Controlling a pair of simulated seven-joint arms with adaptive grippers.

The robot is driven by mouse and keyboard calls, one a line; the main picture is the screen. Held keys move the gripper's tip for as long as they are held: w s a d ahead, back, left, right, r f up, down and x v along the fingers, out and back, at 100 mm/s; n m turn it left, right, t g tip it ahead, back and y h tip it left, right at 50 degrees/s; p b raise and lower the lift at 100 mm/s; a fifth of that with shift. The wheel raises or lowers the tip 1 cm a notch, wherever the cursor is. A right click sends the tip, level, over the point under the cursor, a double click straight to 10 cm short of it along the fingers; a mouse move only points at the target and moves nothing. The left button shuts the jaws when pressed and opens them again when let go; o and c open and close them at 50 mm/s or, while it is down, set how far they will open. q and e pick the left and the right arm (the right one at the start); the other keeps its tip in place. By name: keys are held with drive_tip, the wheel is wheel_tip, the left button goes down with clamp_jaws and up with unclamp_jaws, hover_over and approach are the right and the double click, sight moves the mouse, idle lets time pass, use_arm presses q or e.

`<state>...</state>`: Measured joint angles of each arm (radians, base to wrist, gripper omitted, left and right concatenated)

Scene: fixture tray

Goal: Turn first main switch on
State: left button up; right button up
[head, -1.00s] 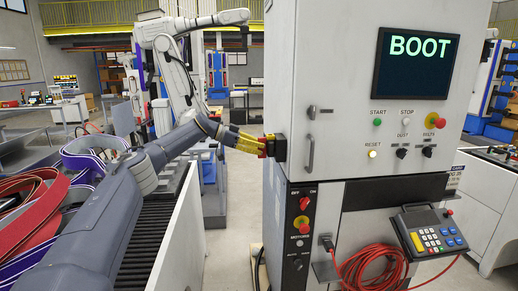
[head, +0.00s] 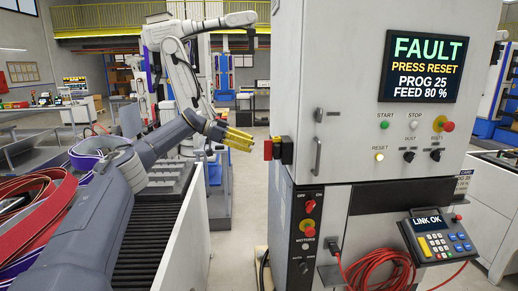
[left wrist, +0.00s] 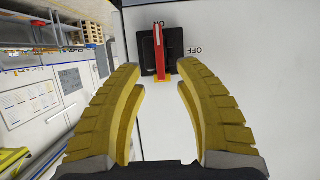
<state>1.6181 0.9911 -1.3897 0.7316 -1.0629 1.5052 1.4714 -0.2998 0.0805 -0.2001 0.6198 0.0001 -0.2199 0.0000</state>
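The main switch is a black block (head: 287,151) with a red handle (head: 269,150) on the left side of the grey cabinet. My left gripper (head: 250,140) has yellow fingers, open and empty, a short gap from the handle. In the left wrist view the fingers (left wrist: 160,75) are spread, with the switch beyond them. My right gripper is out of view.
The cabinet screen (head: 424,67) reads FAULT, PRESS RESET, PROG 25, FEED 80 %. A keypad (head: 436,236) reads LINK OK. A red cable (head: 375,272) hangs in front. A conveyor (head: 160,215) runs below my left arm.

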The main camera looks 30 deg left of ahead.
use_arm(q)
drive_tip(key=v, duration=0.4)
drive_tip(key=shift+s+a+r, duration=0.15)
drive_tip(key=shift+s+a, duration=0.1)
